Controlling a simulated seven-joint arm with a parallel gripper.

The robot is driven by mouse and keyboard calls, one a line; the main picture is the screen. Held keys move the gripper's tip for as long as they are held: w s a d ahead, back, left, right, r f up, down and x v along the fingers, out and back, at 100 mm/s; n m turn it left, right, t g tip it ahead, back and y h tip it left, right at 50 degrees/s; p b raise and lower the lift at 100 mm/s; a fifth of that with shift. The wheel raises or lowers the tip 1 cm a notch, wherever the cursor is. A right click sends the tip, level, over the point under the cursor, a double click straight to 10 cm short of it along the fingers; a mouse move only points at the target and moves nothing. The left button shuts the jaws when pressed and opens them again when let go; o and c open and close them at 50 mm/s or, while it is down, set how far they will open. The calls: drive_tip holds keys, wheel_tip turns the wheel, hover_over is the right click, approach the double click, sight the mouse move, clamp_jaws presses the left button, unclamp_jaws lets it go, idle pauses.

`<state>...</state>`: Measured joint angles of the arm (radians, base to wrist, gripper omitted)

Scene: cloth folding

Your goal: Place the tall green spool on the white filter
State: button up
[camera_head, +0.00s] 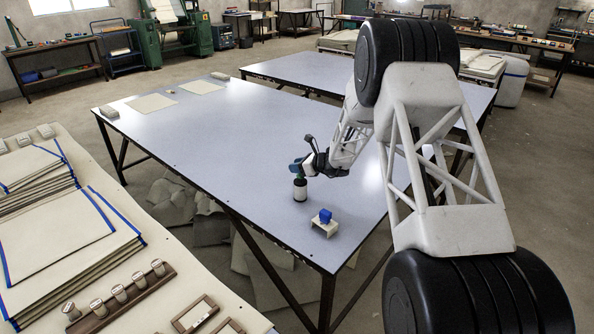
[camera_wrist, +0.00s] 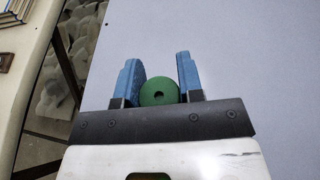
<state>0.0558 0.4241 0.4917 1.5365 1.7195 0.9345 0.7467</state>
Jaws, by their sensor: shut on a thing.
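The green spool (camera_wrist: 158,91) shows end-on in the wrist view, a round top with a dark centre hole, between the two blue fingers of my gripper (camera_wrist: 158,72). My gripper (camera_head: 298,168) is shut on it. In the wrist view the filter is hidden.
The grey-blue table (camera_head: 220,150) is mostly clear. Flat cream sheets (camera_head: 150,103) lie at its far left.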

drive_tip(key=shift+f, duration=0.9)
drive_tip(key=o, duration=0.9)
drive_tip(key=shift+f, duration=0.1)
drive_tip(key=shift+s+d+r, duration=0.3)
drive_tip(key=shift+d+r, duration=0.1)
drive_tip(key=shift+d, duration=0.1)
drive_tip(key=v, duration=1)
drive_tip(key=shift+s+d, duration=0.25)
drive_tip(key=shift+r, duration=0.1)
